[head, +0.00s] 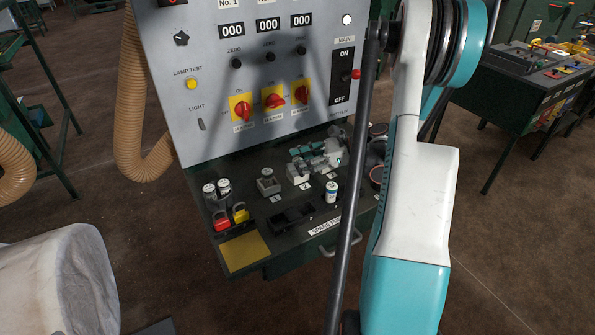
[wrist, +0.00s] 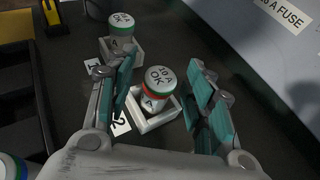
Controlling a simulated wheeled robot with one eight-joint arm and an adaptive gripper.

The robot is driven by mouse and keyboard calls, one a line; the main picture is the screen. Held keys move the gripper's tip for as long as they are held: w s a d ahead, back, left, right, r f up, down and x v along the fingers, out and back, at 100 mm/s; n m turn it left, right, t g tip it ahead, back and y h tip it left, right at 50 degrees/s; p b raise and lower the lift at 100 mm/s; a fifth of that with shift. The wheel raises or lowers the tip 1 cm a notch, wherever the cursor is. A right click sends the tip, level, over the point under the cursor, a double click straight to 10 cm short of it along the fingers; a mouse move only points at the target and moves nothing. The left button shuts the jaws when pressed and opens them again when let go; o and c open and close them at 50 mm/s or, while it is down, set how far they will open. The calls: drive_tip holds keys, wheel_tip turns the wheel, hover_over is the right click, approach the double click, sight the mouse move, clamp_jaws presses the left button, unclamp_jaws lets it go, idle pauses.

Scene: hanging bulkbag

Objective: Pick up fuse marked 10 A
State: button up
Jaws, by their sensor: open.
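The fuse marked 10 A OK (wrist: 158,80), with a white top and a red and green band, stands upright in a small white square holder (wrist: 158,121) beside a tag reading 2. My gripper (wrist: 162,92) is open, with its teal-padded fingers on either side of that fuse and visible gaps to it. In the head view my gripper (head: 318,157) is low over the panel's shelf; the fuse between its fingers cannot be made out there. Another white-topped fuse (wrist: 122,22) stands in a similar holder behind, its marking partly readable.
A grey panel (head: 255,90) with red switches rises behind. A black tray (wrist: 20,95) lies left in the wrist view.

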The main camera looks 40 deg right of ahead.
drive_tip(key=shift+w+a+f, duration=0.15)
drive_tip(key=shift+w+a, duration=0.1)
drive_tip(key=shift+w, duration=0.05)
clamp_jaws()
